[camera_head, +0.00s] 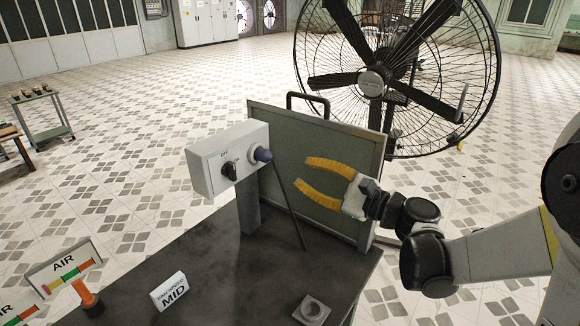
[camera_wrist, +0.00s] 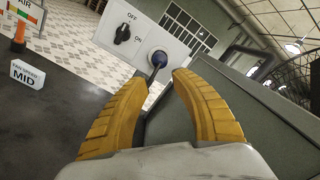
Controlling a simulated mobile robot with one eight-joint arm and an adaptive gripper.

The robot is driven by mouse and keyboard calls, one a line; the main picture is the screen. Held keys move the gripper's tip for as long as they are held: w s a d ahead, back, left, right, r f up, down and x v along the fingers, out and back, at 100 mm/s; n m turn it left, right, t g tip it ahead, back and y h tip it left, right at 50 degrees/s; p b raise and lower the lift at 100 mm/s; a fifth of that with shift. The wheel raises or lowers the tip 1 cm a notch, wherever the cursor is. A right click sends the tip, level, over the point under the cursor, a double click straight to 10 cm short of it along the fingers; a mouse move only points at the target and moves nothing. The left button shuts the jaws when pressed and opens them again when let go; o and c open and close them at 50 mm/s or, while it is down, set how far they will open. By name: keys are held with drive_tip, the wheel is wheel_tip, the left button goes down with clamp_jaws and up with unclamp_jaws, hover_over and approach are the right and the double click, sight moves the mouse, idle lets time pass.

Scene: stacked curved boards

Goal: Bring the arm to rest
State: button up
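My gripper (camera_head: 318,180) has yellow ribbed fingers and is open and empty. In the head view it points left, above the dark bench and in front of the grey-green panel. The black knob (camera_wrist: 123,33) lies between OFF and ON markings.
A large caged fan (camera_head: 400,60) stands behind the panel (camera_head: 320,150). A thin dark rod (camera_head: 287,205) slants below the box.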

drive_tip(key=shift+s+d, duration=0.45)
drive_tip(key=shift+d, duration=0.1)
drive_tip(key=s+d+f+n+g+h, duration=0.2)
drive_tip(key=s+f+n+g+h, duration=0.3)
drive_tip(key=s+n+h, duration=0.6)
drive_tip(key=s+d+f+n+h, duration=0.3)
drive_tip(key=s+d+n, duration=0.2)
drive_tip(key=s+d, duration=0.5)
drive_tip(key=shift+s+f+n+t, duration=0.3)
drive_tip(key=shift+s+f+n, duration=0.1)
drive_tip(key=shift+s, duration=0.25)
